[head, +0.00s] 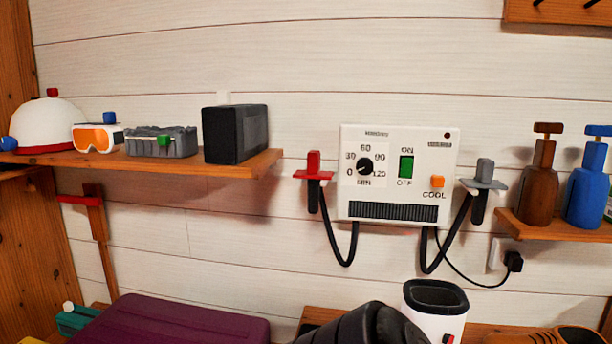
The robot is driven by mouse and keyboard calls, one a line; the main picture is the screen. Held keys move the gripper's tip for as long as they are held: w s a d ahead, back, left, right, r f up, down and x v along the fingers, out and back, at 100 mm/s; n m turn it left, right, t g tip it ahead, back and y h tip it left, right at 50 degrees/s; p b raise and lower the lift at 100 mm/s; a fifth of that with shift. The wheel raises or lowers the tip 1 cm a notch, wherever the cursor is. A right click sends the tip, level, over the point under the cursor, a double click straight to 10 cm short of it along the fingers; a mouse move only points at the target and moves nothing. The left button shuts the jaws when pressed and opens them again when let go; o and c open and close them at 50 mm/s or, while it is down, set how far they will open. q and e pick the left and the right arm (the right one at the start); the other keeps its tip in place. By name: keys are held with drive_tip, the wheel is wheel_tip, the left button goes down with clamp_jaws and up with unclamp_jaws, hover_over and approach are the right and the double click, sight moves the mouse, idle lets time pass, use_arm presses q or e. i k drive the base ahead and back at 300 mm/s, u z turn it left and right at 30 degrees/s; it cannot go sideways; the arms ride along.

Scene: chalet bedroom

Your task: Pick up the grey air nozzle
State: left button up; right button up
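The grey air nozzle (484,175) sits upright in a small grey holder at the right side of the white dryer unit (398,215) on the wall. Its black hose (458,232) loops down and back to the underside of the unit. A red air nozzle (313,168) sits in a red holder on the unit's left side, with its own black hose. The unit has a dial, a green switch and an orange button marked COOL. I can make out neither of my grippers in the head view.
A left shelf (220,164) holds a white helmet (52,125), orange goggles (97,137), a grey box and a black box. A right shelf (560,226) holds brown and blue bottles. Below are a purple case (180,320), a white boot-like object (437,300) and a dark object (365,326).

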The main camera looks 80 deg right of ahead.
sight(483, 181)
drive_tip(key=k, duration=1)
drive_tip(key=z, duration=0.3)
